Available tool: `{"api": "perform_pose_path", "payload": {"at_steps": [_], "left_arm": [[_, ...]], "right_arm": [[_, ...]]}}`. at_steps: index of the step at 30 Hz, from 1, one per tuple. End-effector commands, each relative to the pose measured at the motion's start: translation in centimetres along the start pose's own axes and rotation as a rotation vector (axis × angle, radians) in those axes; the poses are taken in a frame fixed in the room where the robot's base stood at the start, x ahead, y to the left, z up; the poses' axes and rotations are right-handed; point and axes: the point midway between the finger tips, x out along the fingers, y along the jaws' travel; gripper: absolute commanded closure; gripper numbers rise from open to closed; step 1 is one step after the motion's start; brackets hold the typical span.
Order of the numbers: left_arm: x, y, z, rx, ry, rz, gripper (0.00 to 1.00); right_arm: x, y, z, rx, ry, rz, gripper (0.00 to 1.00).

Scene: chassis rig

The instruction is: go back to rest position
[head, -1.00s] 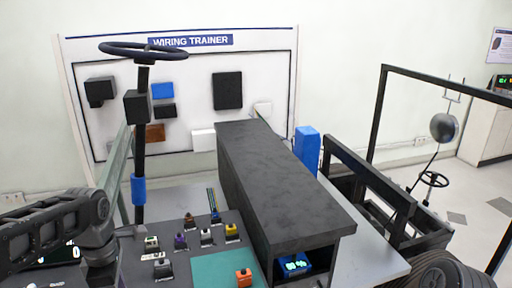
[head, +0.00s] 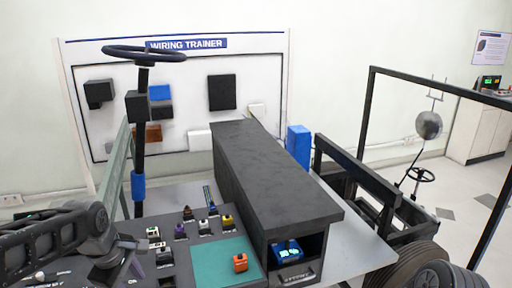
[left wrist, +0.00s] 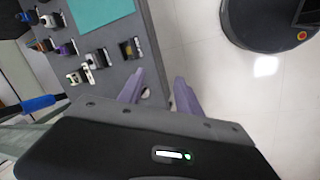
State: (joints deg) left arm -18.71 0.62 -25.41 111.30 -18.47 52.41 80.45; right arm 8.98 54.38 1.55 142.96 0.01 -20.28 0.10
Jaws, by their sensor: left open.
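My left gripper (left wrist: 157,90) is open and empty in the left wrist view, its two pale purple fingers apart near the edge of the grey panel (left wrist: 130,22), with white floor beside it. In the head view my left arm comes in at the lower left and bends down over the panel's near left part; its fingertips are hard to make out there. Several small coloured switches stand on the panel, among them a yellow switch (head: 228,223) and a purple switch (head: 180,231). My right gripper is not in view.
A long black box (head: 270,170) with a blue bin (head: 287,250) in its open end stands right of the mat. A steering wheel (head: 143,53) on a column rises behind my left arm. A black frame and tyres (head: 410,268) are at the right.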

Motion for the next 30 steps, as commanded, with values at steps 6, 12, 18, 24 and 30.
{"api": "perform_pose_path", "payload": {"at_steps": [6, 12, 18, 24, 30], "left_arm": [[5.5, 3.5, 5.1, 0.453, -0.01, 0.161, 0.59], [17.9, 0.3, 13.4, 1.022, -0.013, 0.268, 0.59], [27.0, -11.0, 20.1, 1.281, -0.109, 0.245, 0.59], [29.7, -21.5, 24.7, 1.242, -0.306, 0.141, 0.59], [30.5, -25.4, 25.8, 1.193, -0.39, 0.089, 0.59]], "right_arm": [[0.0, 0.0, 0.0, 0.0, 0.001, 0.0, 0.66], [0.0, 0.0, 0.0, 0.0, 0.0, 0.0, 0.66], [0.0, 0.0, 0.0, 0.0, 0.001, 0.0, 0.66], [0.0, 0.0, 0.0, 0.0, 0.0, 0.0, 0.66], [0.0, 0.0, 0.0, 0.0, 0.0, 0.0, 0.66]]}}
